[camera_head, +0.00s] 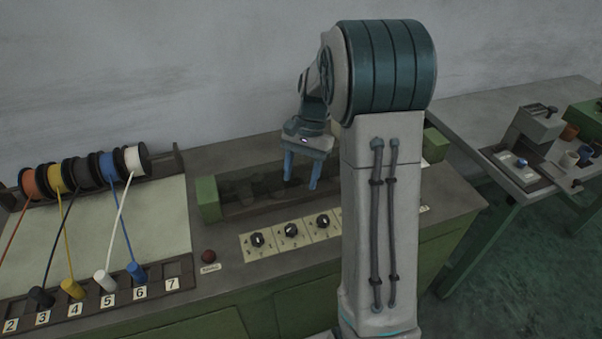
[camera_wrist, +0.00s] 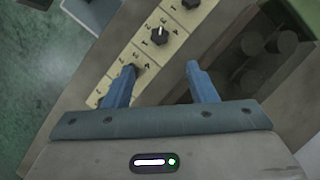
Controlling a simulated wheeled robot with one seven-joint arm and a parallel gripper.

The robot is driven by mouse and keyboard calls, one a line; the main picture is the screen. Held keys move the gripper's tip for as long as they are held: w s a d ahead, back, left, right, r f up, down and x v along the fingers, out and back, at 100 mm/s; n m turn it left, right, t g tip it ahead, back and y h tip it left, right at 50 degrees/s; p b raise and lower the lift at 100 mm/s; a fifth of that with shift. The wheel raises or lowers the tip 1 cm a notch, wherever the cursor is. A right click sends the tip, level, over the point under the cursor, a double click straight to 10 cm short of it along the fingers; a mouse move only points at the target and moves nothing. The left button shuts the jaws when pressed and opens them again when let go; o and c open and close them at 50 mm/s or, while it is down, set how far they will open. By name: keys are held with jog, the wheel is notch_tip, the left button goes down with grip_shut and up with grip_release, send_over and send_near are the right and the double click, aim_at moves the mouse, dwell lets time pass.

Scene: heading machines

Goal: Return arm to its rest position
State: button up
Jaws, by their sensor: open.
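My gripper (camera_head: 301,182) has two blue fingers and hangs over the bench, pointing down, in front of the dark glass-fronted trough. In the wrist view my gripper (camera_wrist: 160,82) is open, with nothing between its fingers. The row of black knobs on cream plates (camera_wrist: 160,34) lies below and beyond the left finger. I cannot tell how far the fingertips are above the bench. My arm is bent at the elbow, and its large grey and teal link hides part of the bench.
The bench (camera_head: 225,280) holds the trough (camera_head: 245,190), several knobs (camera_head: 290,229) and a red button (camera_head: 208,256). Coloured spools (camera_head: 80,175) with corded plugs stand at the left. A second table (camera_head: 480,110) with a small machine (camera_head: 535,125) and cups is at the right. A wall stands behind.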

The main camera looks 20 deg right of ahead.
dwell(0.3)
jog(key=s+a+r+n+t+h, duration=0.1)
jog(key=s+a+r+n+t, duration=0.1)
jog(key=s, duration=0.7)
jog(key=s+a+r+n+t+h, duration=0.2)
jog(key=s+r+n+t, duration=0.2)
jog(key=s+n, duration=0.3)
jog(key=s+r, duration=0.1)
jog(key=s, duration=0.2)
jog(key=shift+a+r, duration=0.15)
jog(key=shift+r, duration=0.05)
dwell(1.0)
